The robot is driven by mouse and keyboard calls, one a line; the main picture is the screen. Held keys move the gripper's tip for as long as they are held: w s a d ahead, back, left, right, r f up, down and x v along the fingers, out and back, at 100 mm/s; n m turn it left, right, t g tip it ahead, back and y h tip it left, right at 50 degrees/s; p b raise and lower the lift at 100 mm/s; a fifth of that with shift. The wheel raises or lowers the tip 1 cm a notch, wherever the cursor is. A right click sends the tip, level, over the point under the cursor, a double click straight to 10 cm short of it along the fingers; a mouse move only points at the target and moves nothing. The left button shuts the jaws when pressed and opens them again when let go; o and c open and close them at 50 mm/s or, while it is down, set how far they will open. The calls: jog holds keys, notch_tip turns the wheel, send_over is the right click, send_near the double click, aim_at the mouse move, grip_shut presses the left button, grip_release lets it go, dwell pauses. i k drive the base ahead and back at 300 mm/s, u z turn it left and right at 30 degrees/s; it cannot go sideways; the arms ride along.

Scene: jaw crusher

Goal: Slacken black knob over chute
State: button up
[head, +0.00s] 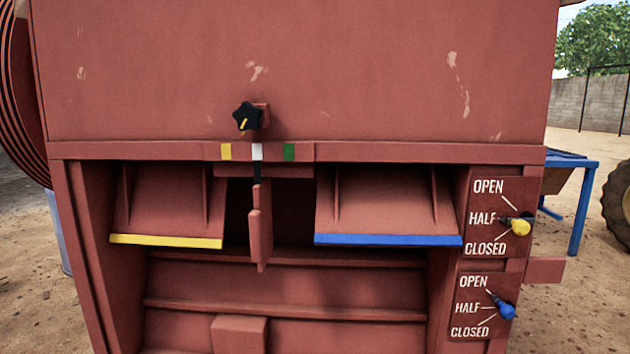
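The black knob (247,116) is star-shaped with a yellow mark on its face. It sits on a small red bracket on the crusher's red front panel, above the chute opening (290,197). The yellow mark slants, its top leaning a little to the right. My gripper is not in view, and nothing touches the knob.
Two red flaps flank the opening, one yellow-edged (166,241), one blue-edged (388,240). At right, a yellow-tipped lever (520,227) points between HALF and CLOSED; a blue-tipped lever (506,311) sits below. A blue-legged table (578,210) stands behind. The space before the knob looks clear.

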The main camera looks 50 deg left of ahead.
aim_at(248, 116)
jog(key=u, duration=0.9)
jog(key=i, duration=0.75)
jog(key=u, duration=2.5)
